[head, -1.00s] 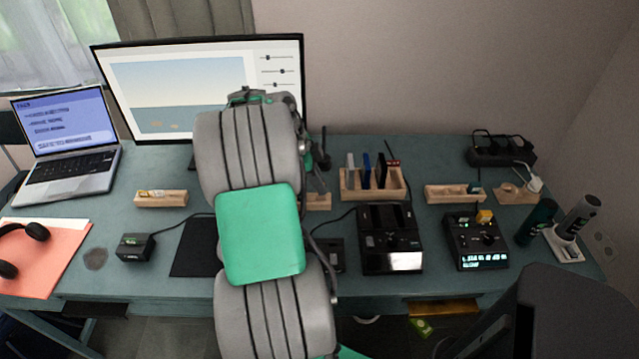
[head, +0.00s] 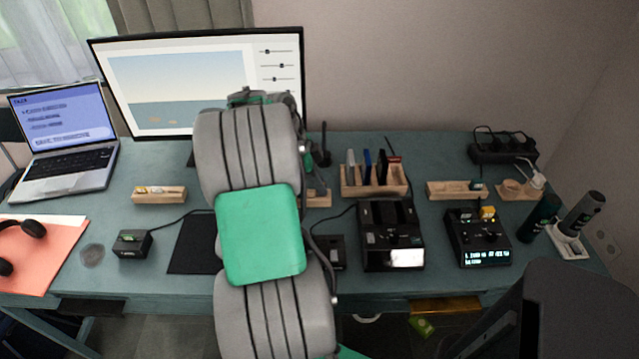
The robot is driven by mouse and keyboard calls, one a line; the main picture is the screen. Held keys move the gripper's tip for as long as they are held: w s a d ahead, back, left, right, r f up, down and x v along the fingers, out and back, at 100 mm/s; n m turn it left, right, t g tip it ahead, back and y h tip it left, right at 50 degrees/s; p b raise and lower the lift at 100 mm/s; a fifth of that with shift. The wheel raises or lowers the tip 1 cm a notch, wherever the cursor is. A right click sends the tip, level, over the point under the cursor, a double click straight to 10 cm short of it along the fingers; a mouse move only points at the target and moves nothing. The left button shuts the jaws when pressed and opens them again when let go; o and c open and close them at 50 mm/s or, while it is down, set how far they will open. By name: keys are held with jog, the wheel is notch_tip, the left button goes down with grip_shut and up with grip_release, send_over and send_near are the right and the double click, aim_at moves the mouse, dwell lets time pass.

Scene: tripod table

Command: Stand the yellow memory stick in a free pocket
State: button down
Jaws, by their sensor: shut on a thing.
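My own arm stands across the middle of the view and hides my gripper and anything in it. Only small grey and green parts of the arm's far end show past its right edge. I cannot make out a yellow memory stick in a gripper. A small yellow piece (head: 488,212) stands in the black device with a lit display (head: 484,240) at the right. A wooden tray (head: 158,196) at the left holds small pale and yellow pieces. A wooden holder (head: 437,191) at the right has one dark piece at its right end.
A wooden rack (head: 374,188) with upright blue, black and grey pieces stands at the back. A black two-slot dock (head: 391,236) is in front of it. A wooden block (head: 319,199) is partly behind my arm. The laptop (head: 65,145) and monitor (head: 175,90) stand at the back left.

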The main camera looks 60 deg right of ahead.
jog(key=shift+f+b, duration=0.4)
jog(key=shift+f, duration=0.1)
jog(key=c, duration=1.9)
grip_release()
jog(key=shift+c, duration=0.2)
jog(key=o, duration=0.4)
jog(key=shift+o, duration=0.7)
jog(key=shift+w+r, duration=0.1)
jog(key=shift+r, duration=0.2)
jog(key=p+v, duration=0.1)
jog(key=v, duration=0.6)
jog(key=shift+w+a+r, duration=0.1)
jog(key=shift+a, duration=0.05)
